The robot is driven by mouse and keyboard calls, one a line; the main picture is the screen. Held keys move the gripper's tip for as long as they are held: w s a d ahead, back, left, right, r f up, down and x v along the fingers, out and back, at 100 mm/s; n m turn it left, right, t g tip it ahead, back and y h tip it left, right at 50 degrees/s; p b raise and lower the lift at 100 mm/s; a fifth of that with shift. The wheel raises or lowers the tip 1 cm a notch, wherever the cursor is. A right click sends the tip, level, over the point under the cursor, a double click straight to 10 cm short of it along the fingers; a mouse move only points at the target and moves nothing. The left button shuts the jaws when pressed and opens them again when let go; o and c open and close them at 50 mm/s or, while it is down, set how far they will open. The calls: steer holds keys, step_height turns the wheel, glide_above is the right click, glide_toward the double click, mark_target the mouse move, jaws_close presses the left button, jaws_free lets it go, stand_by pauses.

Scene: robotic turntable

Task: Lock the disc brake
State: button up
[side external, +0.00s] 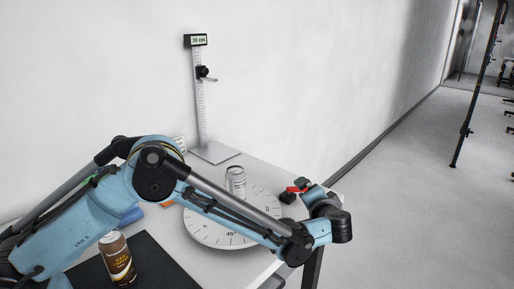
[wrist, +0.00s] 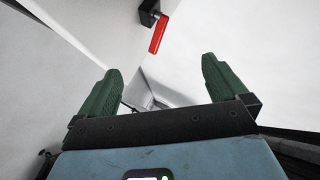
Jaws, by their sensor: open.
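The brake is a small black block (side external: 288,197) with a red lever (side external: 293,189), at the right edge of the white round turntable (side external: 200,230). In the wrist view the red lever (wrist: 159,35) slants down and left from the black block (wrist: 148,12), beyond my fingertips. My gripper (wrist: 161,68) is open, with two dark green fingers wide apart and nothing visible between them. In the side view my gripper (side external: 304,186) is close to the red lever on its right; whether they touch is unclear. My arm hides the turntable's front right part.
A brown can (side external: 118,260) stands on a black mat (side external: 160,268) at front left. Open floor lies to the right.

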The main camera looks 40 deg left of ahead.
mark_target(298, 190)
steer(key=m, duration=0.4)
steer(key=shift+m, duration=0.4)
steer(key=m, duration=0.6)
steer(key=shift+m, duration=0.4)
steer(key=m, duration=0.6)
steer(key=shift+m, duration=0.3)
steer(key=m, duration=0.5)
steer(key=shift+w+a+f+m, duration=0.15)
steer(key=shift+w+a+m, duration=0.15)
steer(key=shift+m, duration=0.1)
steer(key=x, duration=1.1)
steer(key=shift+a, duration=0.15)
